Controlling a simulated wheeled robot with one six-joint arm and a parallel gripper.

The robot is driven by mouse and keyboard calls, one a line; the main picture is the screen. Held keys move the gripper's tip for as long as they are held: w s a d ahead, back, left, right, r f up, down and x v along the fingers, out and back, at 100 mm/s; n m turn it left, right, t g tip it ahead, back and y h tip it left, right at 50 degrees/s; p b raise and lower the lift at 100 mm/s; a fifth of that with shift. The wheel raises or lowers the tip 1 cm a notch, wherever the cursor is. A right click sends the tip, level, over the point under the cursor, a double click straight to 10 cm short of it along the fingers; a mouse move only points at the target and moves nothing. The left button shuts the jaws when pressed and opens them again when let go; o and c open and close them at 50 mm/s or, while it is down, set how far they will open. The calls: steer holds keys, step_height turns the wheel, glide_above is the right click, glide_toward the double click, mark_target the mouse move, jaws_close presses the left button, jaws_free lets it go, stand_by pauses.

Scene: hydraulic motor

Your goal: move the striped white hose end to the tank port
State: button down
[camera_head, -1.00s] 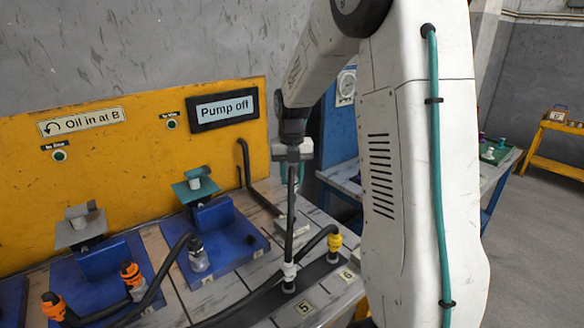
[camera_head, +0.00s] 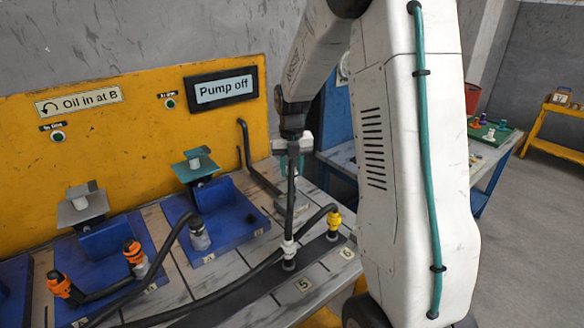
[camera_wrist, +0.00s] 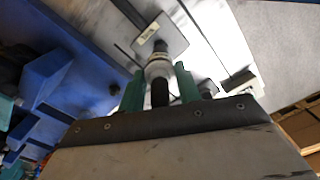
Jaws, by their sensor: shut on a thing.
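My gripper (camera_head: 294,168) hangs fingers-down above the bench, in front of the yellow panel. In the wrist view its green fingers (camera_wrist: 160,92) are shut on a white hose end (camera_wrist: 158,66) with a dark sleeve. I take it for the striped one; its stripes are not clear. A black hose (camera_head: 291,205) runs down below the gripper to a white fitting (camera_head: 289,249) standing upright at position 5. A pale block (camera_head: 282,204) lies behind that hose.
A yellow hose end (camera_head: 334,219) stands at position 6. A grey hose end (camera_head: 199,238) and orange hose ends (camera_head: 134,252) are on the left. A bent dark pipe (camera_head: 257,178) rises behind. Blue blocks (camera_head: 214,196) stand on the bench. The display (camera_head: 224,91) reads "Pump off".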

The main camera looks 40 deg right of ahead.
steer(key=shift+f, duration=0.2)
steer(key=shift+f, duration=0.75)
steer(key=c, duration=0.9)
jaws_free()
steer(key=shift+r, duration=0.1)
steer(key=shift+r, duration=3.05)
step_height(320, 180, up, 8)
